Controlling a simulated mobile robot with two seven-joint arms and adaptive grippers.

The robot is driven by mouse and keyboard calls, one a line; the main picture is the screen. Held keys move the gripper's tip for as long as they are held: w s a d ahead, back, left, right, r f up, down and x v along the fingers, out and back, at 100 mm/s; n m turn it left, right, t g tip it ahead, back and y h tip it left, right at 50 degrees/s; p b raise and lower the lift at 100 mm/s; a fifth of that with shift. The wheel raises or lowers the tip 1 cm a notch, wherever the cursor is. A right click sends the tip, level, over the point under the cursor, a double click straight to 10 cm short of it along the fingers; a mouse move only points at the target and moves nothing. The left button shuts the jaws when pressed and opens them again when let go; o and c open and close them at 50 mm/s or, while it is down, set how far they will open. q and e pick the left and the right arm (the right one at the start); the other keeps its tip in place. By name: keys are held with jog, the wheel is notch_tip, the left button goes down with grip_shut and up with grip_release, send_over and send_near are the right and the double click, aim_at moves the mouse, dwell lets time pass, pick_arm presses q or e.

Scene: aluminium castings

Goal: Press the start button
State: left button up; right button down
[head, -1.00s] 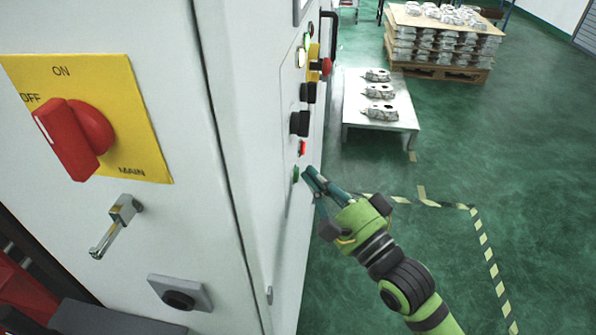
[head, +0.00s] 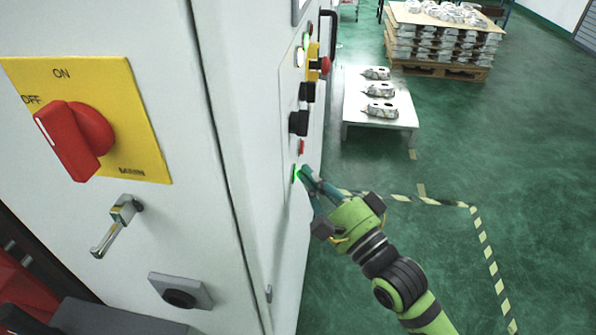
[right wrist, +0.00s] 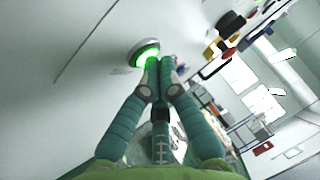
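The green start button (head: 296,173) is on the control panel on the side of the white cabinet, below a small red button (head: 301,147). It glows bright green. In the right wrist view the lit button (right wrist: 146,52) sits right at my fingertips. My right gripper (head: 306,172) has its fingers together, with nothing seen between them. Its tips (right wrist: 160,62) appear to touch the button's edge and cover part of it. My left gripper is not in view.
Black knobs (head: 299,123) and a red emergency stop (head: 325,66) are higher on the panel. The red main switch (head: 75,138) is on the cabinet's near face. A low table (head: 380,130) with castings and a loaded pallet (head: 440,72) stand beyond. Green floor to the right is clear.

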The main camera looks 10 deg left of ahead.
jog(key=shift+d, duration=0.1)
dwell(0.3)
jog(key=shift+d, duration=0.7)
jog(key=d, duration=0.5)
dwell(0.7)
